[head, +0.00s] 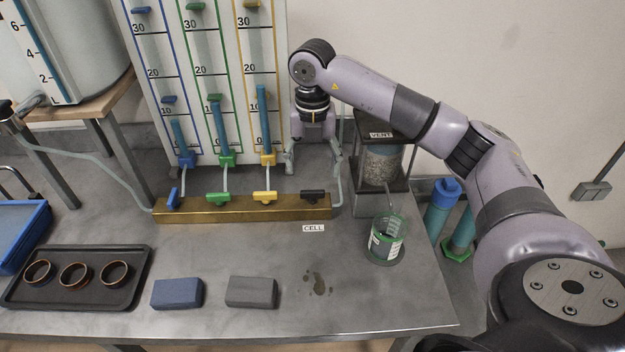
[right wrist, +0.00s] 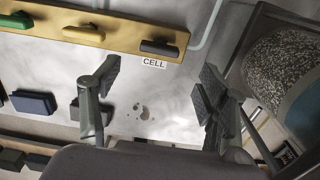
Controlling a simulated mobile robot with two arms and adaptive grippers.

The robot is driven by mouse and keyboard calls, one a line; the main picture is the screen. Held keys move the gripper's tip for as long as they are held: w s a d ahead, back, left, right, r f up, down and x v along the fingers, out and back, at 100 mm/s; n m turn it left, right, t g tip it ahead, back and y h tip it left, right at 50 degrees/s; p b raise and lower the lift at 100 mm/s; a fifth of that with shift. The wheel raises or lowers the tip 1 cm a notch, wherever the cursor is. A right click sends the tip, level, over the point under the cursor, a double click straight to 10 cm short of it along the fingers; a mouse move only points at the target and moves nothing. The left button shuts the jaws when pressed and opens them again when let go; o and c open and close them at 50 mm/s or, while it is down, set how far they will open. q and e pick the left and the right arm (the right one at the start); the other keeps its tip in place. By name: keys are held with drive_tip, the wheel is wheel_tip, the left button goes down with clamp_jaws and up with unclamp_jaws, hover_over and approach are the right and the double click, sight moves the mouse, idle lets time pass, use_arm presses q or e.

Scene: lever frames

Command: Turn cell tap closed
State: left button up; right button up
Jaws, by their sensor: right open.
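The cell tap has a black handle (head: 312,196) at the right end of a brass bar (head: 240,208), above a white CELL label (head: 313,228). The handle lies along the bar's length. It also shows in the right wrist view (right wrist: 159,48), top centre, with the CELL label (right wrist: 154,63) below it. My right gripper (head: 313,168) is open and empty, fingers pointing down, behind the black handle in the head view and apart from it. In the right wrist view its fingertips (right wrist: 158,83) stand wide apart with bare bench between them. My left gripper is not in view.
Blue (head: 174,198), green (head: 219,198) and yellow (head: 265,197) handles sit on the same bar; the blue one points across it. A glass column (head: 381,166) stands close right of my gripper, with a green-rimmed beaker (head: 385,240) in front. Gauge tubes rise behind.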

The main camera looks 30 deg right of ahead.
drive_tip(key=shift+r, duration=2.3)
